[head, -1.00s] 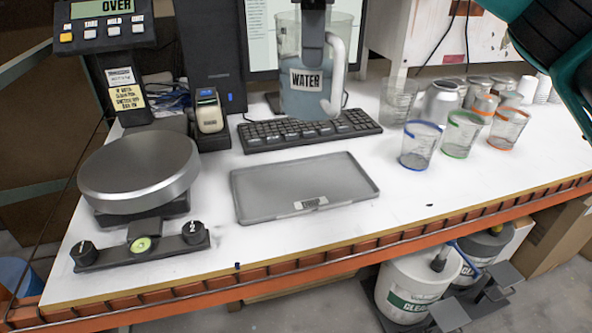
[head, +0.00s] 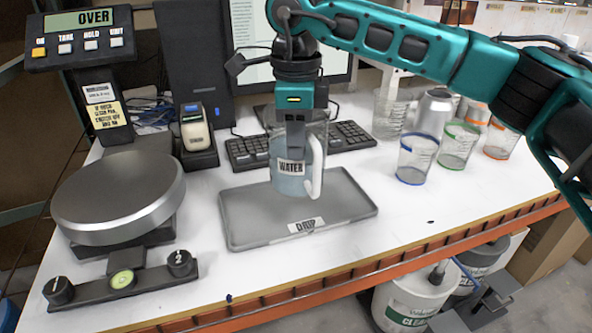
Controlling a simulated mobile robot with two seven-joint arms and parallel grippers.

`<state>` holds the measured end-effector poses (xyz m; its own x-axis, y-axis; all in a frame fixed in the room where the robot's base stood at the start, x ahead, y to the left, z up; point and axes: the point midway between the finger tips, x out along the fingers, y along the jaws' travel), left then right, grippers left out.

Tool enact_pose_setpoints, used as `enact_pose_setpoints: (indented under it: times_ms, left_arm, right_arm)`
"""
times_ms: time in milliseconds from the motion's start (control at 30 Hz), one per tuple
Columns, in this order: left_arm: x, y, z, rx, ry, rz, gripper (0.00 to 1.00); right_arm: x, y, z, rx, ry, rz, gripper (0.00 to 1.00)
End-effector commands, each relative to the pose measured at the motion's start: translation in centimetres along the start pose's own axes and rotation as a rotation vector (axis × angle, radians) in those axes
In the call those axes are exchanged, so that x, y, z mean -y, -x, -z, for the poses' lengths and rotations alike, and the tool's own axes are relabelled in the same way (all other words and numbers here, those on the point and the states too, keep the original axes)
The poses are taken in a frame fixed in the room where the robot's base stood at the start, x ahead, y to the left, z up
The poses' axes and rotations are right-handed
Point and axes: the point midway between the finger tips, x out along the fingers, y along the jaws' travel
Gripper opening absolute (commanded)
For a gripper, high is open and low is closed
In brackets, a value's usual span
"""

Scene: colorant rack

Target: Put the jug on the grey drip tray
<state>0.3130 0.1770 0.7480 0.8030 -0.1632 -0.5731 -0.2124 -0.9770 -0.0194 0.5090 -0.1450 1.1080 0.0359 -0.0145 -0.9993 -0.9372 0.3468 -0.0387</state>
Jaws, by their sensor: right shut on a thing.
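The clear jug (head: 291,181) labelled WATER holds bluish liquid and is upright, with its white handle (head: 317,178) toward the right. It is over the grey drip tray (head: 245,230), near the tray's back middle. I cannot tell for sure whether its base touches the tray. My right gripper (head: 294,138) comes down from above and is shut on the jug at its upper part; the fingertips are partly hidden against the jug. The tray lies flat on the white bench, its front label reading DRIP. My left gripper is not in view.
A round scale (head: 118,196) with a display (head: 80,35) stands left of the tray. A black keyboard (head: 348,137) lies right behind the tray.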

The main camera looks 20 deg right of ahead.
Motion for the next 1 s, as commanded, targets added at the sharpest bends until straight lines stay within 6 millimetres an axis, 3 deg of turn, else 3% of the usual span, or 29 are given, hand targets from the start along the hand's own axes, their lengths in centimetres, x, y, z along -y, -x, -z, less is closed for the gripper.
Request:
enact_pose_setpoints:
  times_ms: [267, 567, 933, 967, 1000]
  left_arm:
    - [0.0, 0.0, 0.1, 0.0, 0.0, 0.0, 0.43]
    - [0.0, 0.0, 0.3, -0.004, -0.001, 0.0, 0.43]
    - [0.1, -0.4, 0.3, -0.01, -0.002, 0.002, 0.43]
    - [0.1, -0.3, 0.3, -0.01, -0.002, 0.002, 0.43]
    - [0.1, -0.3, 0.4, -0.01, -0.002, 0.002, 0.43]
  right_arm:
    - [0.0, -1.9, 0.0, 0.002, 0.0, 0.004, 0.0]
    - [-0.2, -5.6, 0.0, 0.002, 0.0, 0.003, 0.0]
    - [-0.2, -6.1, -0.1, 0.003, 0.0, 0.005, 0.0]
    - [-0.2, -6.2, 0.0, 0.001, 0.0, 0.001, 0.12]
    - [-0.2, -6.2, 0.0, 0.0, 0.0, 0.001, 0.16]
